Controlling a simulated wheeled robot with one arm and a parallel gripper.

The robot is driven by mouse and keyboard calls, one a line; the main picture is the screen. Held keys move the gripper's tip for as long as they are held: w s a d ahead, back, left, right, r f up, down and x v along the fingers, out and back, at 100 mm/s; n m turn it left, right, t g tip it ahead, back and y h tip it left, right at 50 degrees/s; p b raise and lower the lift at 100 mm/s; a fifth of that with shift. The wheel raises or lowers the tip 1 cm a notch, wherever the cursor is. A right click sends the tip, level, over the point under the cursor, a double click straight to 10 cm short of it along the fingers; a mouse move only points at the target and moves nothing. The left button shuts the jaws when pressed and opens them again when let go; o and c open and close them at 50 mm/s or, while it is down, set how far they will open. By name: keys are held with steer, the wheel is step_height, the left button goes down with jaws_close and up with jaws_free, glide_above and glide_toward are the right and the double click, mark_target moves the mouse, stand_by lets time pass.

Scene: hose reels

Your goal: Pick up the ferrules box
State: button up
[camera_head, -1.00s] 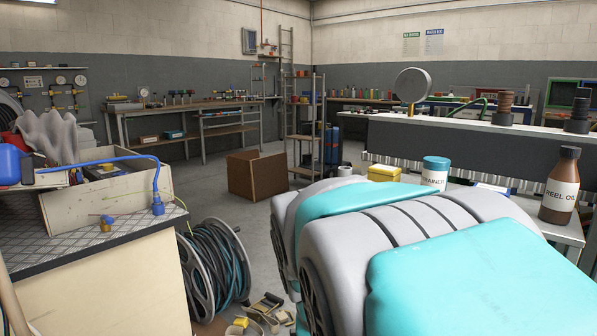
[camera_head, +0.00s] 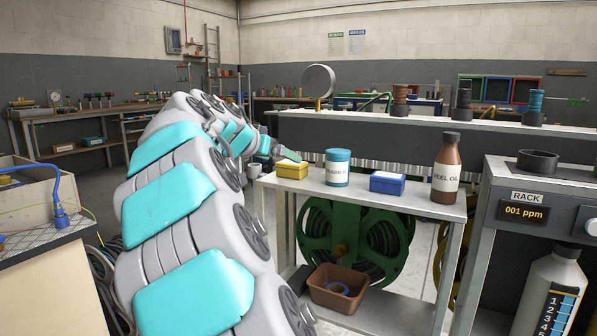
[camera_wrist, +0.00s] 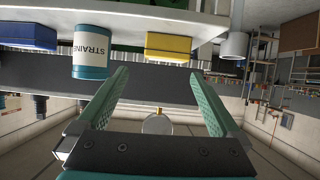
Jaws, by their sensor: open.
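Two small boxes stand on the grey metal bench (camera_head: 400,212): a yellow one (camera_head: 292,170) at its left end and a blue one (camera_head: 387,183) further right. No readable label shows which is the ferrules box. My gripper (camera_head: 285,154) is just behind and above the yellow box in the head view, partly hidden by my arm. In the wrist view, which is upside down, my gripper (camera_wrist: 165,78) has its green fingers wide apart and empty. The yellow box (camera_wrist: 169,46) lies beyond the fingertips, roughly between them, apart from them. The blue box (camera_wrist: 28,36) is at the left edge.
A blue-lidded strainer tub (camera_head: 338,168) stands between the boxes, close to the yellow one. A brown reel oil bottle (camera_head: 447,170) stands right of the blue box. A green hose reel (camera_head: 352,235) and a brown bin (camera_head: 338,288) are below. A rack unit (camera_head: 540,195) is at right.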

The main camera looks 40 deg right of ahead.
mark_target(289, 163)
steer(key=shift+w+d+r+h, duration=0.3)
steer(key=shift+w+d+r, duration=0.15)
steer(key=shift+w+d, duration=0.3)
steer(key=p+x, duration=0.1)
steer(key=x, duration=0.4)
steer(key=shift+w+d+f, duration=0.15)
steer(key=shift+d+f, duration=0.05)
steer(key=shift+f, duration=0.05)
steer(key=shift+w+d+f+p, duration=0.15)
steer(key=shift+w+d+f, duration=0.15)
steer(key=shift+d+f, duration=0.35)
steer(key=shift+w+d+f+p, duration=0.1)
steer(key=shift+w+d+f, duration=0.2)
steer(key=shift+d+f, duration=0.25)
steer(key=shift+w+d+f+p, duration=0.15)
steer(key=shift+w+d+f, duration=0.15)
steer(key=shift+d+f, duration=0.35)
steer(key=shift+r, duration=0.1)
steer(key=shift+c, duration=0.2)
steer(key=c, duration=1.1)
steer(key=shift+r+t, duration=0.25)
steer(key=shift+t, duration=0.05)
